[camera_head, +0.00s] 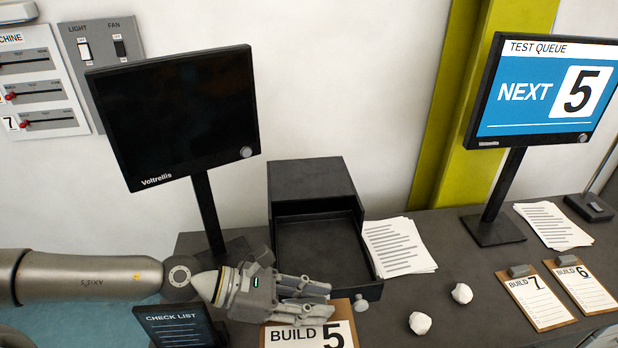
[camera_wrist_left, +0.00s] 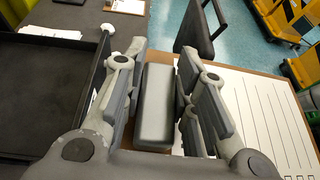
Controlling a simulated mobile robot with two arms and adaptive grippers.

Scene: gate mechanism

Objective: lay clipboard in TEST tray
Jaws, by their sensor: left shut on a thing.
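The clipboard marked BUILD 5 (camera_head: 310,336) is at the bottom of the head view, cut off by the frame edge. My left gripper (camera_head: 322,301) is shut on its grey clip, and the clip (camera_wrist_left: 155,105) shows between the fingers in the left wrist view. The sheet and brown board (camera_wrist_left: 262,115) extend to the right there. A dark open tray (camera_head: 318,243) pulls out from a black box just beyond the gripper. It is empty where visible and also shows at the left of the wrist view (camera_wrist_left: 35,105). No TEST label is readable on it. My right gripper is not in view.
A paper stack (camera_head: 397,247) lies right of the tray. Crumpled paper balls (camera_head: 461,293) lie on the desk. Clipboards BUILD 7 (camera_head: 540,301) and BUILD 6 (camera_head: 582,291) lie at right. A dark monitor (camera_head: 175,115) and CHECK LIST panel (camera_head: 178,328) stand at left.

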